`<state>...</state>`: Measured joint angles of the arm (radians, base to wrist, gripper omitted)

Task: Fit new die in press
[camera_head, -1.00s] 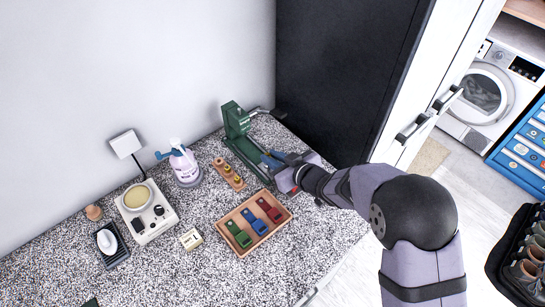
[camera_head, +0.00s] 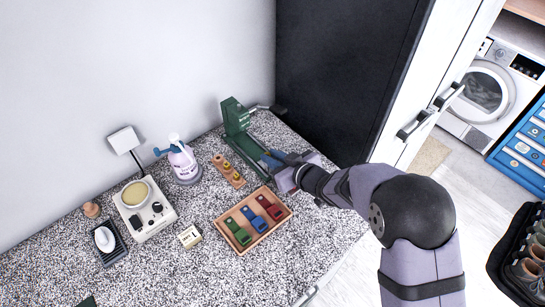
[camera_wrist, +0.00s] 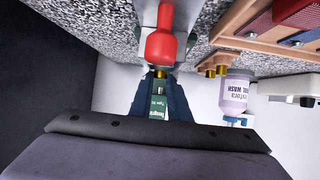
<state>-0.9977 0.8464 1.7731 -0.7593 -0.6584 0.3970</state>
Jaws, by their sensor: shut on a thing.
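The green press (camera_head: 238,122) stands at the back right of the counter, its long bed running toward my arm. Its labelled green body (camera_wrist: 158,105) shows behind my fingers in the wrist view. My gripper (camera_head: 268,160) is low over the front part of the bed. In the wrist view its dark blue fingers (camera_wrist: 160,80) look closed around a small brass die (camera_wrist: 160,72), which is mostly hidden. A red knob-ended handle (camera_wrist: 160,46) stands in front of the brass. Whether the die touches its seat is hidden.
A wooden rack (camera_head: 219,161) with brass pieces stands left of the press. A wooden tray (camera_head: 240,249) holds green, blue and red blocks. A black cabinet (camera_head: 340,80) borders the right.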

